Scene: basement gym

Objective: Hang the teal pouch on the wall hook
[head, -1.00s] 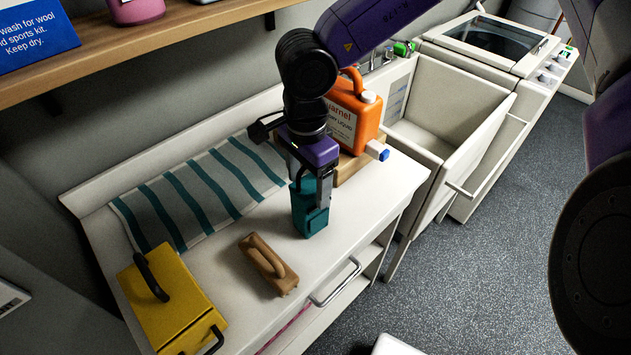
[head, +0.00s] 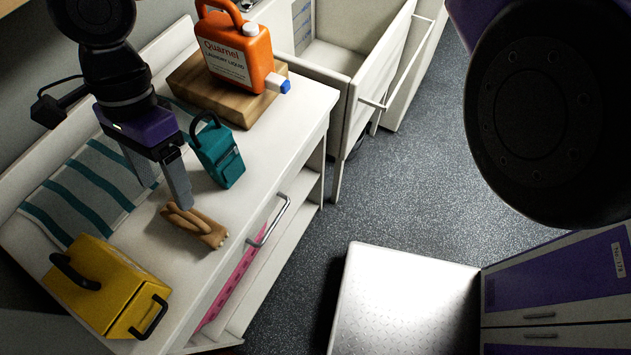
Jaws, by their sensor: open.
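The teal pouch (head: 221,158) stands on the white counter, its dark loop handle up at the back left. My gripper (head: 165,194) is open and empty, to the left of the pouch in the picture and apart from it. Its right finger overlaps the brown brush-like object (head: 205,232) in view; I cannot tell whether they touch. No wall hook shows in this view.
An orange jug (head: 238,55) stands on a wooden block (head: 196,88) behind the pouch. A yellow case (head: 108,290) sits at the front left. A striped towel (head: 75,195) lies along the wall side of the counter (head: 262,140). Floor (head: 410,185) is open on the right.

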